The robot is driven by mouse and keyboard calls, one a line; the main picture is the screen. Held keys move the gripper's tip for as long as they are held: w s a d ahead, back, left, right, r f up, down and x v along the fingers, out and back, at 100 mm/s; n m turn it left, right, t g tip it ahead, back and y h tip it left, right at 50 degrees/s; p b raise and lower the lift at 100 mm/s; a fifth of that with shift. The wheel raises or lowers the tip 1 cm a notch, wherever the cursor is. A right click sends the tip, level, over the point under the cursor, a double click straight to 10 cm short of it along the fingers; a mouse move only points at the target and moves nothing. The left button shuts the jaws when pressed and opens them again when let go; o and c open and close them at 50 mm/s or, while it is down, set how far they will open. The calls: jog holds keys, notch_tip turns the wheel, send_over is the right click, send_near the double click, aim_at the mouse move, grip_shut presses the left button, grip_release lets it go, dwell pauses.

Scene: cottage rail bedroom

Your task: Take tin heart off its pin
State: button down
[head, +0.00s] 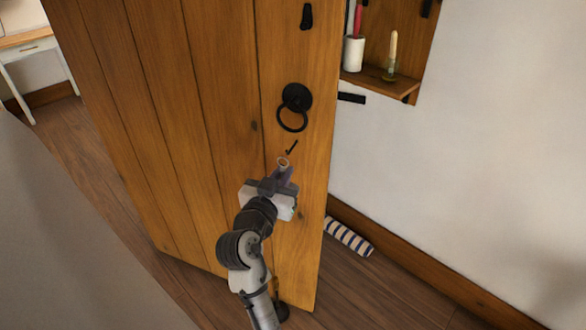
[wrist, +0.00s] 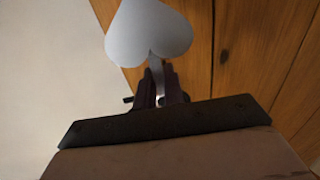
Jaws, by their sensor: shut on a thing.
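The tin heart (wrist: 148,30) is pale grey and flat in the wrist view, with its two lobes towards my gripper (wrist: 158,88). A narrow strip runs from the notch between the lobes down between my fingers, and they are shut on it. In the head view my gripper (head: 283,172) is in front of the wooden door (head: 215,120). A small pale ring (head: 283,161) shows at the fingertips. The black pin (head: 291,147) is on the door just above, apart from the ring in the picture. The heart's body is hard to make out there.
A black ring handle (head: 293,108) hangs on the door above the pin. A striped roll (head: 348,237) lies on the floor by the skirting.

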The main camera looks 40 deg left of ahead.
jog(key=shift+b+v, duration=0.3)
jog(key=shift+v, duration=1.8)
